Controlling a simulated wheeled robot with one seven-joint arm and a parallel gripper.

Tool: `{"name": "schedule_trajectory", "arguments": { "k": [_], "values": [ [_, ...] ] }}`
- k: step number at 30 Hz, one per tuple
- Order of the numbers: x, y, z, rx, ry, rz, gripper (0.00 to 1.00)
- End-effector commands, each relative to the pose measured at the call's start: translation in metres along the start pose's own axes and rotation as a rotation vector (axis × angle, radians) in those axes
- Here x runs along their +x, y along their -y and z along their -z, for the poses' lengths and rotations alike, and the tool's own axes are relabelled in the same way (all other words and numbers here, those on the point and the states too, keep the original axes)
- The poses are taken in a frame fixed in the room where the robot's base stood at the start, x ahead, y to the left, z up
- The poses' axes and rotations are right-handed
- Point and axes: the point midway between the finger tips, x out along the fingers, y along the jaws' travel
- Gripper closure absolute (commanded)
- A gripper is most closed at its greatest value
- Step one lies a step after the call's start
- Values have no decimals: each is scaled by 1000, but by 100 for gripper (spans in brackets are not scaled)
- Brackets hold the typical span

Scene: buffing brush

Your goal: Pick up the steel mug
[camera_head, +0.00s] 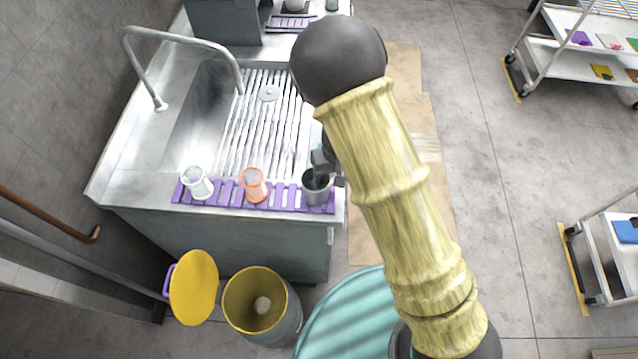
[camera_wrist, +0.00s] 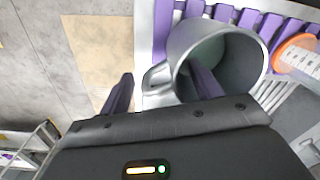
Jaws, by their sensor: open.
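The steel mug (camera_head: 316,193) stands at the right end of a purple slatted rack at the sink's front edge. In the wrist view the grey mug (camera_wrist: 243,62) shows its open mouth, with its handle (camera_wrist: 154,78) toward the left. My gripper (camera_wrist: 162,71) is open. One finger overlaps the mug's mouth and seems to reach into it; the other is outside, left of the handle. The handle and near wall lie between the fingers, with no clear grip. In the head view my gripper (camera_head: 327,174) is at the mug's rim, partly hidden by my arm.
The purple rack (camera_head: 230,194) also holds an orange cup (camera_head: 253,186) and a whitish cup (camera_head: 197,184) left of the mug. The sink (camera_head: 205,110) and its faucet (camera_head: 185,38) are behind. A yellow-lined bin (camera_head: 240,315) stands below in front.

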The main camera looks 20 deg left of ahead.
Motion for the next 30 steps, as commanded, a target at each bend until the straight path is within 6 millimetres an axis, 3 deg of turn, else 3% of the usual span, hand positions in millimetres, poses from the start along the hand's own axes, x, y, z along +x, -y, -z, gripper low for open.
{"name": "schedule_trajectory", "arguments": {
  "k": [5,20,30],
  "values": [
    [15,0,0,0,1,0,36],
    [15,0,0,0,0,0,36],
    [15,0,0,0,0,0,95]
  ]
}}
